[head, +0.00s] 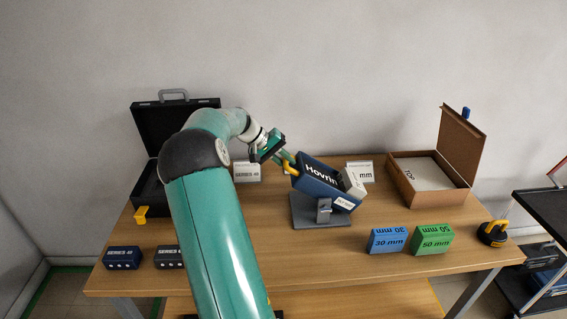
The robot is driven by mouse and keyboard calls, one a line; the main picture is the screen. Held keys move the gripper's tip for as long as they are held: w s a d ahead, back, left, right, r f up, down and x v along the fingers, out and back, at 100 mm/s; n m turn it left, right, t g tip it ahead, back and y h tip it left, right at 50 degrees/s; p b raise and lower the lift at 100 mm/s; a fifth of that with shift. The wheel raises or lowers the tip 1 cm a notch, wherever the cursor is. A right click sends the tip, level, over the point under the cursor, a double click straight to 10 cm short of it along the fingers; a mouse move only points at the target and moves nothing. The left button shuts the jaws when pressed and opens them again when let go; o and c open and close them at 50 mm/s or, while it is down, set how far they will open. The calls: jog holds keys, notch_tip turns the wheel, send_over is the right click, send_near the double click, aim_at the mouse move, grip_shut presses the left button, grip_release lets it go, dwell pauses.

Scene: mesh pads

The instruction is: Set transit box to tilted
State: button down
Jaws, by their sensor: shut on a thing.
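The transit box (315,176) is dark blue with "Hovrin" lettering. It sits tilted on a grey stand (311,216) near the middle of the table, its right end lower than its left. A light grey block (352,183) shows at its lower right end, and a small white label (344,203) is below that. My gripper (288,166) is at the box's upper left end, shut on its yellow handle (291,170). The fingertips are small in view, and my arm hides part of the table to the left.
An open black case (176,128) stands back left, and an open brown box (430,198) back right. Blue (388,241) and green (432,240) blocks lie front right, near a black and yellow object (492,233). The front middle is clear.

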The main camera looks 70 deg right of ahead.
jog(key=shift+r, duration=0.1)
jog(key=c, duration=1.5)
grip_release()
jog(key=shift+o, duration=0.2)
jog(key=v, duration=1.3)
jog(key=shift+w+r, duration=0.2)
jog(key=shift+r, duration=0.05)
jog(key=shift+a, duration=0.2)
